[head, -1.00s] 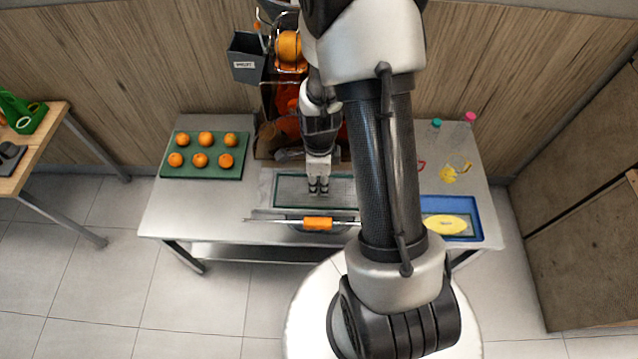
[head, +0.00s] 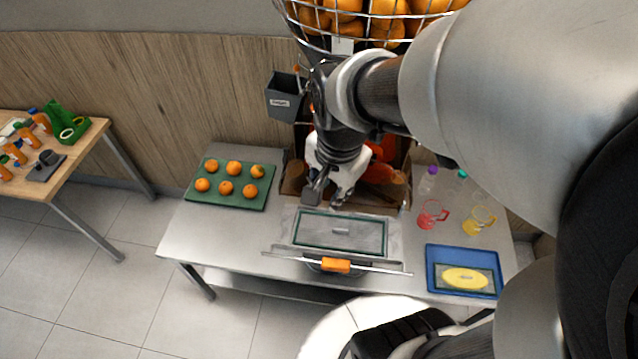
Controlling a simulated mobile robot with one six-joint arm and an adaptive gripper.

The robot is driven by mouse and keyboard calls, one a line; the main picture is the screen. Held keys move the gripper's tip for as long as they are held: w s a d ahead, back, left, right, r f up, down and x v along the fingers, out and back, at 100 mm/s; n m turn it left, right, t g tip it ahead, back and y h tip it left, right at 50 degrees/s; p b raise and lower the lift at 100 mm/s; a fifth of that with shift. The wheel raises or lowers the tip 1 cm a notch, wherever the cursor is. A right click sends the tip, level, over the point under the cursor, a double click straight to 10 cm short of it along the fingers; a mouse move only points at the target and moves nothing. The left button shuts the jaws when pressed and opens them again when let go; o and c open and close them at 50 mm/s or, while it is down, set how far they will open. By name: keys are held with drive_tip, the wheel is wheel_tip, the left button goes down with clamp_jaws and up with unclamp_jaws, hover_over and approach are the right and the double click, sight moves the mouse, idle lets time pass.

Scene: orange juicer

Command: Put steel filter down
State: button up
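A flat grey steel-looking panel (head: 365,238), which I take to be the steel filter, lies in a green-edged rectangle on the metal table. A small light piece (head: 340,231) shows at its middle; I cannot tell if it is a handle or a label. My gripper (head: 328,199) is behind the panel's far edge, in front of the juicer. Its fingers look spread, with nothing visible between them. My arm hides part of the juicer.
A green tray of oranges (head: 232,205) is left. A blue tray with a yellow sponge (head: 463,294) and red (head: 432,214) and yellow (head: 478,219) items are right.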

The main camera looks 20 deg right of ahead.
drive_tip(key=s+a+r+n+t, duration=0.1)
drive_tip(key=s+a+r+n, duration=0.1)
drive_tip(key=n, duration=0.4)
drive_tip(key=s+a+r+n+t, duration=0.1)
drive_tip(key=s+a+r+n, duration=0.1)
drive_tip(key=s+r+n, duration=0.3)
drive_tip(key=shift+s+a+n, duration=0.3)
drive_tip(key=shift+s+n, duration=0.7)
drive_tip(key=shift+s, duration=0.1)
wheel_tip(320, 180, down, 20)
drive_tip(key=b, duration=2)
drive_tip(key=shift+f, duration=0.15)
drive_tip(key=shift+c, duration=0.5)
